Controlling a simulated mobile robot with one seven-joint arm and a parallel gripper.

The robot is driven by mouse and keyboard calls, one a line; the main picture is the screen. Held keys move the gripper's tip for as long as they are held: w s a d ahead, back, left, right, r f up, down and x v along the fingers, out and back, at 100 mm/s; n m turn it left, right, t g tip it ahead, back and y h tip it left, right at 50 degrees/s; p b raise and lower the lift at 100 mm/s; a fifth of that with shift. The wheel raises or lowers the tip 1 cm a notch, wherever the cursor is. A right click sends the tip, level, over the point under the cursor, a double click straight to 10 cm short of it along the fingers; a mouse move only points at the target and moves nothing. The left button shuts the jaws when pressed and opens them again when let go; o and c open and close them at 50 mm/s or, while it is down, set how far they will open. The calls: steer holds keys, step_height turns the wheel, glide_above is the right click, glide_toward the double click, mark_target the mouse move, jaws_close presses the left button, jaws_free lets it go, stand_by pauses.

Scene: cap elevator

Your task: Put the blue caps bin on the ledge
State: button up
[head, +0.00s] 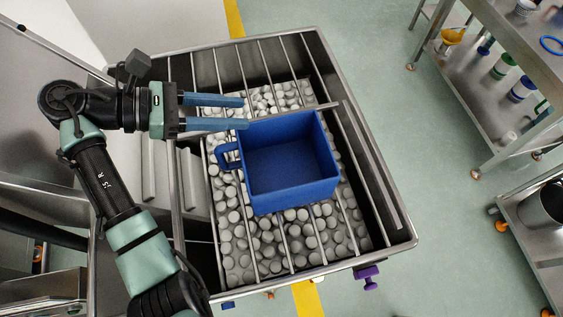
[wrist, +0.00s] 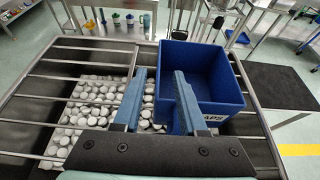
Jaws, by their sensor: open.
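The blue caps bin (head: 290,165) is an open, empty box resting on the metal bars of the hopper, with its handle (head: 228,155) on the left side in the head view. In the wrist view the bin (wrist: 205,60) stands right of centre, with part of a white "CAPS" label showing low on its near side. My gripper (head: 245,112) is open and empty, its blue fingers pointing right beside the bin's upper left corner. In the wrist view one finger overlaps the bin's near wall; I cannot tell whether they touch. I cannot tell which surface is the ledge.
The steel hopper (head: 403,222) has several crossbars over many white caps (head: 240,245). A steel shelf cart (head: 470,85) with containers stands at the upper right, and another steel cart (head: 545,240) at the lower right. Green floor (head: 400,120) lies clear between the hopper and the carts.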

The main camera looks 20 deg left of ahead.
mark_target(256, 121)
steer(key=w+d+f, duration=0.1)
steer(key=d, duration=0.1)
steer(key=w+d+f, duration=0.1)
steer(key=f, duration=0.1)
steer(key=w+d+f+p, duration=0.1)
steer(key=w+d+f, duration=0.1)
steer(key=shift+d+f, duration=0.1)
steer(key=shift+d, duration=0.25)
jaws_close()
stand_by(1.3)
